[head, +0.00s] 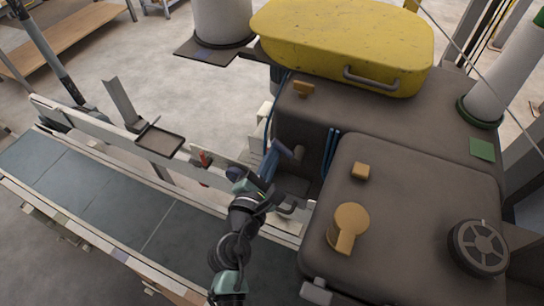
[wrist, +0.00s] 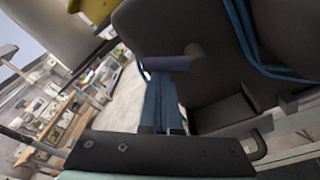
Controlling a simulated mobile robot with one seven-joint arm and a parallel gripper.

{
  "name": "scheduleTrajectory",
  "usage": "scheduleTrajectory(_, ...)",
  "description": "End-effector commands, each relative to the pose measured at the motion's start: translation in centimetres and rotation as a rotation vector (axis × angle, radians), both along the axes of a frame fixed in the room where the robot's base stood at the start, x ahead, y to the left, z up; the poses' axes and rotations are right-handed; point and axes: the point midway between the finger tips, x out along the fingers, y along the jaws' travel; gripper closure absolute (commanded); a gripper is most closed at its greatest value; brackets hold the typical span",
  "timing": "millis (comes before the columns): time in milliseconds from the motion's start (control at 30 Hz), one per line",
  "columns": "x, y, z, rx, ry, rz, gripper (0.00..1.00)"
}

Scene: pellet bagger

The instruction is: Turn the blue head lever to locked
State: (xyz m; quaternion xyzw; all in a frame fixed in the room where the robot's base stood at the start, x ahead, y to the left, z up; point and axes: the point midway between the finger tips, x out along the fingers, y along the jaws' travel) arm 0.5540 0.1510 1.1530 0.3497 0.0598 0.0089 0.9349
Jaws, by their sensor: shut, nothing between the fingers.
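The blue head lever (head: 269,164) stands at the left side of the dark machine body in the head view, with a dull blue-grey round grip (head: 286,151) at its upper end. My gripper (head: 246,184) is shut and empty, just below and left of the lever. I cannot tell whether they touch. The fingertips are hard to make out, and the dark hand (wrist: 155,150) covers the bottom of the wrist view. No lock marking is readable.
A large orange knob (head: 348,225) and a black handwheel (head: 479,247) sit on the near dark cabinet (head: 405,185). A yellow bin (head: 340,42) is behind. The conveyor (head: 110,205) runs left. A small red part (head: 203,159) sits on its rail. Blue hoses (head: 331,150) hang right of the lever.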

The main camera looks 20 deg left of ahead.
Motion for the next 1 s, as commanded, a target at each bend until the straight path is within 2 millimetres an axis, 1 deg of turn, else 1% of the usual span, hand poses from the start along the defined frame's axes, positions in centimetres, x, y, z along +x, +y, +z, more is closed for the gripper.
scheduleTrajectory(200,0.0,-0.5,0.8,0.19,-0.009,-0.003,1.0)
scheduleTrajectory(500,0.0,-1.0,1.7,0.4,-0.015,-0.003,1.0)
scheduleTrajectory(1000,0.0,-1.4,2.2,0.399,-0.015,-0.003,1.0)
